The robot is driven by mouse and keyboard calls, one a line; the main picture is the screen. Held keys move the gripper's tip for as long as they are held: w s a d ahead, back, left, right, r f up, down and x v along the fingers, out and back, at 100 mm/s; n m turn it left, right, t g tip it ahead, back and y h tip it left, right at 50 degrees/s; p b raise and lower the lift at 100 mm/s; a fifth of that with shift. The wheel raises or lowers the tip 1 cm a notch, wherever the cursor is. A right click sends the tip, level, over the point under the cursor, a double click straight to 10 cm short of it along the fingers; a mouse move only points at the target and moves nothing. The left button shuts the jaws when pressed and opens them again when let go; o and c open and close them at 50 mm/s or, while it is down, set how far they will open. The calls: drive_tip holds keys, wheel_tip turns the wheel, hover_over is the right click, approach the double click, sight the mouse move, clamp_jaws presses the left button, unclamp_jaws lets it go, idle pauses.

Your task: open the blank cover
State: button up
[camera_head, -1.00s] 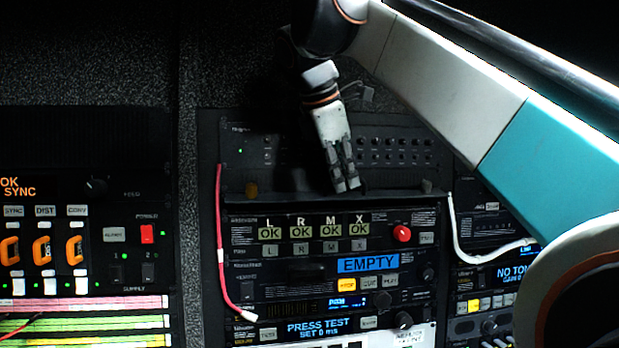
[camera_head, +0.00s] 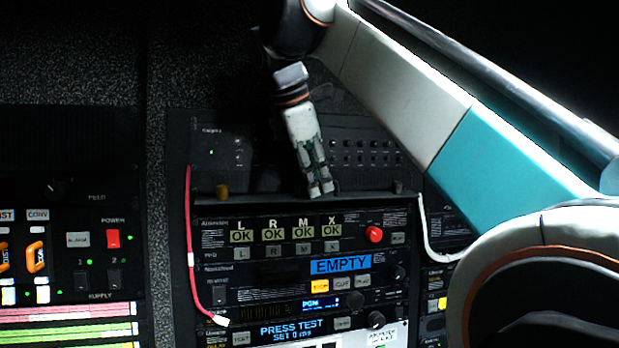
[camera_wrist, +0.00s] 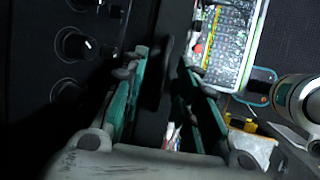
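The blank cover cannot be clearly told apart. A plain dark strip (camera_head: 375,197) with a thin ledge crosses the rack below a panel of small knobs, and may be it. My gripper (camera_head: 320,188) points down in front of this strip, with its fingertips at or very near it; contact cannot be told. In the wrist view, my gripper (camera_wrist: 163,62) has its two teal-sided fingers apart. A dark bar with a rounded dark piece (camera_wrist: 165,68) shows between them, with gaps visible on both sides. The strip behind the fingers is hidden.
A red cable (camera_head: 192,250) hangs at the rack's left and a white cable (camera_head: 425,235) at its right. A small brass-coloured knob (camera_head: 222,191) sits left of my gripper. Below are a unit with OK keys (camera_head: 273,235) and a red button (camera_head: 374,234).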

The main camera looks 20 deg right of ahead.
idle(0.4)
drive_tip(key=shift+s+f+t, duration=0.3)
drive_tip(key=shift+s+t, duration=0.1)
drive_tip(key=shift+t, duration=0.6)
drive_tip(key=shift+s+f+m+t, duration=0.2)
drive_tip(key=shift+f+m+t, duration=0.1)
drive_tip(key=shift+t, duration=0.35)
drive_tip(key=shift+s+f+m+t, duration=0.2)
drive_tip(key=shift+f+t, duration=0.1)
drive_tip(key=shift+t, duration=0.35)
wheel_tip(320, 180, down, 2)
drive_tip(key=m+t+h+b, duration=0.1)
drive_tip(key=t, duration=0.2)
drive_tip(key=shift+s+t, duration=0.15)
drive_tip(key=shift+t, duration=0.25)
drive_tip(key=m+t+h+b, duration=0.2)
drive_tip(key=t+b, duration=0.3)
approach(319, 199)
drive_tip(key=s+a+f, duration=0.2)
drive_tip(key=s+f, duration=0.1)
drive_tip(key=s, duration=0.2)
drive_tip(key=d+f+m+g+b, duration=0.2)
drive_tip(key=f+b, duration=0.1)
drive_tip(key=f, duration=0.6)
drive_tip(key=s+d+f+m+g+b, duration=0.1)
drive_tip(key=d+f+b, duration=0.2)
drive_tip(key=f, duration=0.6)
drive_tip(key=shift+s+d+f+m+g+b, duration=0.2)
drive_tip(key=shift+d+f+m+g+b, duration=0.15)
drive_tip(key=shift+b, duration=0.35)
